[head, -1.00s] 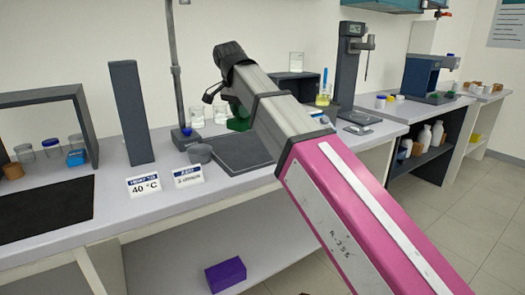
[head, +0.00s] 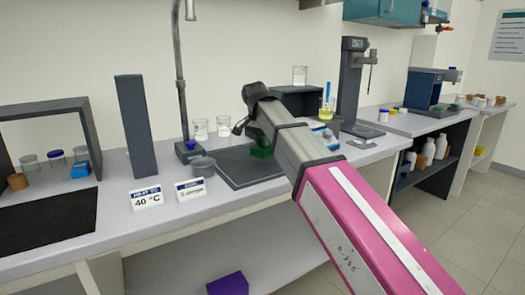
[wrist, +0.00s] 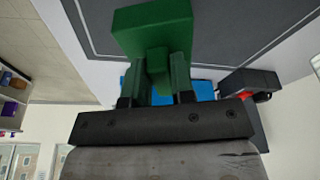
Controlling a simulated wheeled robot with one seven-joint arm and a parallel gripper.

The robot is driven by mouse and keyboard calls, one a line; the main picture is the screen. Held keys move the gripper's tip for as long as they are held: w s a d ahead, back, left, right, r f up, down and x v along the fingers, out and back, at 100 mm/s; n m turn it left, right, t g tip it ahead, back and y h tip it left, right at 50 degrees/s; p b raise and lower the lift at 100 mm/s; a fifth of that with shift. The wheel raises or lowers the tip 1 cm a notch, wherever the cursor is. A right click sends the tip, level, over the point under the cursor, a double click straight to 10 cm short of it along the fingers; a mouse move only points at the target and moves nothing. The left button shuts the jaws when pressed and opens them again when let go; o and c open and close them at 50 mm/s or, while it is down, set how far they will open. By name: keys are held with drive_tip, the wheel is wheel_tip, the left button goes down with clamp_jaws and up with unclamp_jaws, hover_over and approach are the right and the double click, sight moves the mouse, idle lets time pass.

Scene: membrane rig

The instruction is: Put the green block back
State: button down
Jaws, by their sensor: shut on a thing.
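The green block (head: 259,147) shows in the head view just past my arm, over the dark outlined mat (head: 236,168) on the bench. In the wrist view the green block (wrist: 152,22) is at the top, with a narrower green part reaching down between the two fingers. My gripper (wrist: 157,66) is shut on that part. In the head view my fingers are mostly hidden behind the wrist. I cannot tell whether the block touches the mat.
A round grey pot (head: 203,168) stands left of the mat. Two glass beakers (head: 201,130) and a stand's base (head: 190,150) are behind it. A dark open box (head: 297,103) stands beyond my wrist. Label cards (head: 146,198) line the front edge. A purple block (head: 228,284) is below.

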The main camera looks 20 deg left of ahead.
sight(262, 149)
drive_tip(key=shift+s+x, duration=0.2)
drive_tip(key=shift+x, duration=0.75)
drive_tip(key=shift+s+x, duration=0.25)
drive_tip(key=shift+x, duration=0.7)
drive_tip(key=shift+a+f, duration=0.15)
drive_tip(key=c, duration=1)
unclamp_jaws()
drive_tip(key=shift+f, duration=0.1)
drive_tip(key=shift+o, duration=0.2)
drive_tip(key=v, duration=1.2)
drive_tip(key=shift+s, duration=0.1)
